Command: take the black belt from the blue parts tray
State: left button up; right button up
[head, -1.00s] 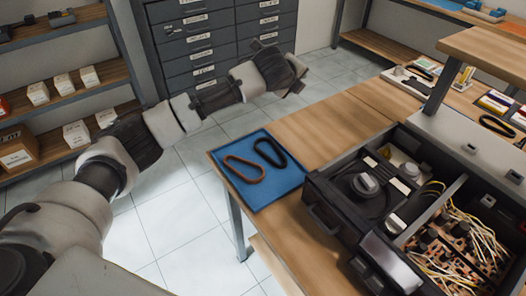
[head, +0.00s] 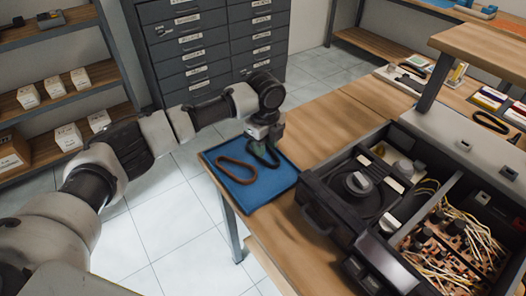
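The blue parts tray (head: 270,190) lies flat at the left corner of the wooden bench. A brown belt loop (head: 237,171) lies on its left part. The black belt (head: 268,159) is to the right of the brown one, with its upper part hidden by my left gripper. My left gripper (head: 264,143) points down over the black belt, at or just above it. Its fingers are small and partly hidden, so I cannot tell if they are open or closed on the belt. My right gripper is not in view.
An opened hi-fi unit (head: 321,222) with a turntable mechanism and wired boards stands on the bench right of the tray. A raised wooden shelf (head: 480,50) is at the right. Another black belt (head: 490,122) lies farther back. Bench behind the tray is clear.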

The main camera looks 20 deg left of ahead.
aim_at(265, 161)
pick_arm(q)
jog(key=f, duration=0.5)
jog(key=shift+s+d, duration=0.15)
jog(key=shift+s, duration=0.1)
jog(key=shift+r, duration=0.1)
grip_shut()
